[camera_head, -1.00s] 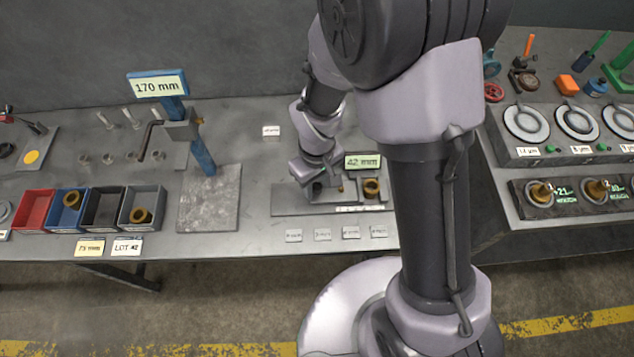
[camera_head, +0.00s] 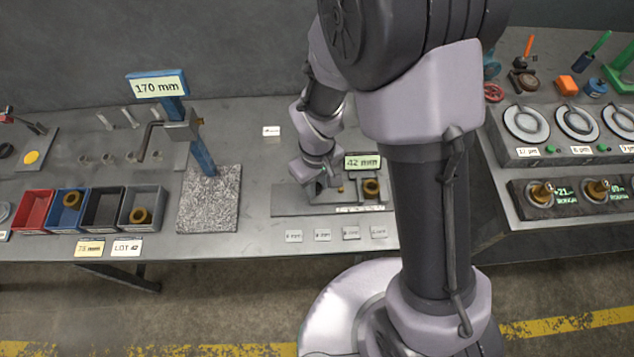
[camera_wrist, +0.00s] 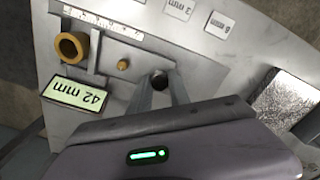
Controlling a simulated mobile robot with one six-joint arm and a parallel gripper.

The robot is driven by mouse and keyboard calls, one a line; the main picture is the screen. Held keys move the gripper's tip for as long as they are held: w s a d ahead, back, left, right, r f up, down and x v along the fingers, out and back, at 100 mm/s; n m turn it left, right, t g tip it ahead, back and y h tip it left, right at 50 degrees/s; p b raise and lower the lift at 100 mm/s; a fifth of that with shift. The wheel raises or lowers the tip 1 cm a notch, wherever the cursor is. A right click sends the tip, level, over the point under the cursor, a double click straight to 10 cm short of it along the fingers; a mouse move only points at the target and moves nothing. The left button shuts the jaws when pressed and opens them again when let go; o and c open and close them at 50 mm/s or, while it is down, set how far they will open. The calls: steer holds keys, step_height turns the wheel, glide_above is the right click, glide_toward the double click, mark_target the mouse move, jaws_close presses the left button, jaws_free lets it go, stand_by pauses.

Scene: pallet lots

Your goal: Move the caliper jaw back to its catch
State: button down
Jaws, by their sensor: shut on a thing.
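The caliper fixture (camera_head: 290,201) lies on the bench with a display (camera_head: 362,162) reading 42 mm; this also shows in the wrist view (camera_wrist: 80,93). A brass ring (camera_head: 371,187) stands at its right end, beside an upright grey jaw plate (camera_wrist: 96,50) in the wrist view. A small brass peg (camera_wrist: 122,65) lies between that plate and my gripper. My gripper (camera_wrist: 158,82) is shut on the dark round knob of the caliper jaw (camera_wrist: 159,77). In the head view my gripper (camera_head: 316,190) is low over the fixture's left part, and its fingertips are partly hidden.
A row of small labelled plates (camera_head: 323,235) lies in front of the fixture. A grey stone plate with a blue height stand (camera_head: 203,155) stands to the left, beside coloured bins (camera_head: 143,208). A gauge panel (camera_head: 560,150) is on the right bench. Bench between stand and fixture is clear.

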stand_by(0.6)
steer(key=a, duration=0.6)
steer(key=shift+w, duration=0.15)
steer(key=c, duration=1.5)
jaws_free()
steer(key=o, duration=0.3)
steer(key=shift+a, duration=0.25)
steer(key=shift+d, duration=0.1)
